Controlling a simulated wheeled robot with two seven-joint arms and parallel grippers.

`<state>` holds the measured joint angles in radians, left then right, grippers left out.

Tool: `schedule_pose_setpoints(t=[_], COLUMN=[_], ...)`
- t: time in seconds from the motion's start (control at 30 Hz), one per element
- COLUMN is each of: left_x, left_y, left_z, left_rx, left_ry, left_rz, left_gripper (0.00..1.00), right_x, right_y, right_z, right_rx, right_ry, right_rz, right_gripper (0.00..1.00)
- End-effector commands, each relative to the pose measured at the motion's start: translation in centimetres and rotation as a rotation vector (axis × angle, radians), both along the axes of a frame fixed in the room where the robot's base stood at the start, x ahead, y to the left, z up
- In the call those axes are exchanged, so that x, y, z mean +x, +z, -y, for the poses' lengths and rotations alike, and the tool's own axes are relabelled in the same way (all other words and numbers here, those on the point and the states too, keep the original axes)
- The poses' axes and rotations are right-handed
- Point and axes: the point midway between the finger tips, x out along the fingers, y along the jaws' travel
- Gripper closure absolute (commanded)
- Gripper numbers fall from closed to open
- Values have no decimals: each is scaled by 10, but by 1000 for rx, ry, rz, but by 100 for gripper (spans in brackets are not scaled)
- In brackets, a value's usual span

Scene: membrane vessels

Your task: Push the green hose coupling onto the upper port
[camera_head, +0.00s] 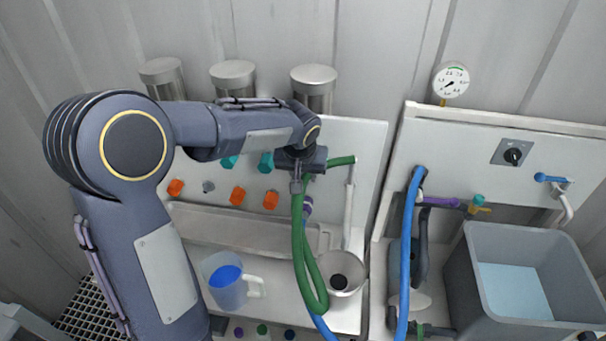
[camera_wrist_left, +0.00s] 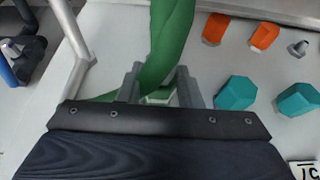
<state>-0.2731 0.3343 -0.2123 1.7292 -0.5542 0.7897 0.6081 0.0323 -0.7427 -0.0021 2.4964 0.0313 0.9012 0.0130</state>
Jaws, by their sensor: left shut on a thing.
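My left gripper (camera_head: 297,182) is shut on the green hose coupling (camera_wrist_left: 160,96), close in front of the white panel. In the left wrist view the gripper's two grey fingers (camera_wrist_left: 160,88) stand either side of the coupling, which is mostly hidden. The green hose (camera_head: 298,235) hangs from the gripper in a long loop; it also crosses the left wrist view (camera_wrist_left: 172,35). The upper port is not visible; my gripper and wrist cover the panel there, so I cannot tell whether the coupling touches it. My right gripper is not in view.
Teal caps (camera_head: 266,162) and orange caps (camera_head: 238,195) sit on the panel left of the gripper, with a bare grey stub (camera_head: 208,187). A white pipe (camera_head: 348,215) stands right of the hose. A blue-filled jug (camera_head: 228,290) and a grey tub (camera_head: 480,240) stand below.

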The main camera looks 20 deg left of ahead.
Motion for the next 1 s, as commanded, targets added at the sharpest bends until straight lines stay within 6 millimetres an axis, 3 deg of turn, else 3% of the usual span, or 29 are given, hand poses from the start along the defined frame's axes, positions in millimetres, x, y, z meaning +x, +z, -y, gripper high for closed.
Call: schedule_pose_setpoints(t=[0.03,0.07,0.23,0.57,1.0], left_x=[1,1,1,0,-24], left_y=[0,0,0,3,64], left_z=[0,0,0,0,7], left_rx=[0,0,0,0,0], left_ry=[0,0,0,-1,-1], left_rz=[0,0,0,0,2], left_gripper=[100,66,43,43,43], right_x=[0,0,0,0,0], right_y=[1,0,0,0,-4], right_z=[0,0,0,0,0], right_rx=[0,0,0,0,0], right_ry=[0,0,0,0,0], right_rz=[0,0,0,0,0], right_gripper=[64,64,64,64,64])
